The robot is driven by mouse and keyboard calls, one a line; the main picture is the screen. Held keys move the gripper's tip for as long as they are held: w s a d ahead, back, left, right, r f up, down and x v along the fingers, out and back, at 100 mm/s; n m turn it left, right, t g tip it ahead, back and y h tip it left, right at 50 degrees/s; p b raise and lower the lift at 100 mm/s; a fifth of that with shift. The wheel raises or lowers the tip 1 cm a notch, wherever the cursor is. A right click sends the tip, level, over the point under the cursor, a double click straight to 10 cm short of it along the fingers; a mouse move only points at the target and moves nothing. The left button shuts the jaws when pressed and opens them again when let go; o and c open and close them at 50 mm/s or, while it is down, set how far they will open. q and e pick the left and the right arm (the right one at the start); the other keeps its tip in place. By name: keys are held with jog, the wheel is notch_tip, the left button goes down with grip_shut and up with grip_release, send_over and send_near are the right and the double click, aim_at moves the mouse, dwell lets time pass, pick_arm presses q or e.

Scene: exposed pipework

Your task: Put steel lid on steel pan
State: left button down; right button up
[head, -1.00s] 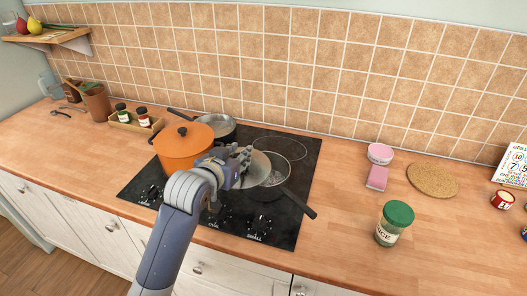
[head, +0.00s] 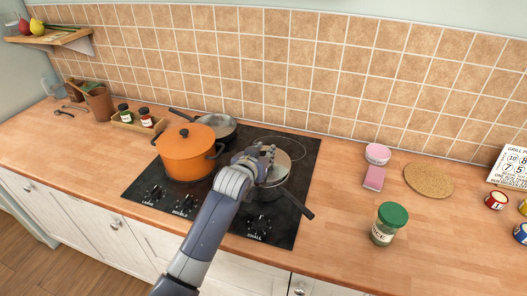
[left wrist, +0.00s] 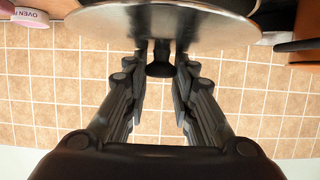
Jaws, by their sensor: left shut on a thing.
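The steel lid (head: 284,166) is over the steel pan on the front right burner and covers most of its opening. The pan's dark handle (head: 297,206) points to the front right. My left gripper (head: 262,158) is shut on the lid's black knob and hides part of the lid and pan. In the left wrist view the lid (left wrist: 165,24) shows as a shiny disc, with its knob (left wrist: 159,67) between the fingers. I cannot tell whether the lid touches the pan's rim. My right gripper is not in view.
An orange pot (head: 187,154) stands left of my gripper on the black hob (head: 150,196), with a frying pan (head: 217,129) behind it. A jar with a green lid (head: 389,223), a pink box (head: 374,178) and a cork mat (head: 428,181) are on the right counter.

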pick_arm(q)
jog(key=shift+f, duration=0.6)
jog(key=c, duration=1.3)
grip_release()
jog(key=shift+c, duration=0.2)
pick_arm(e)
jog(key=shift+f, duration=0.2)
pick_arm(q)
jog(key=shift+r, duration=0.1)
jog(key=shift+s+r, duration=0.1)
jog(key=shift+r, duration=0.5)
jog(key=b+v, duration=0.1)
jog(key=v, duration=1)
jog(key=shift+s+a+b, duration=0.2)
jog(key=shift+s+b, duration=0.1)
jog(key=shift+s, duration=0.05)
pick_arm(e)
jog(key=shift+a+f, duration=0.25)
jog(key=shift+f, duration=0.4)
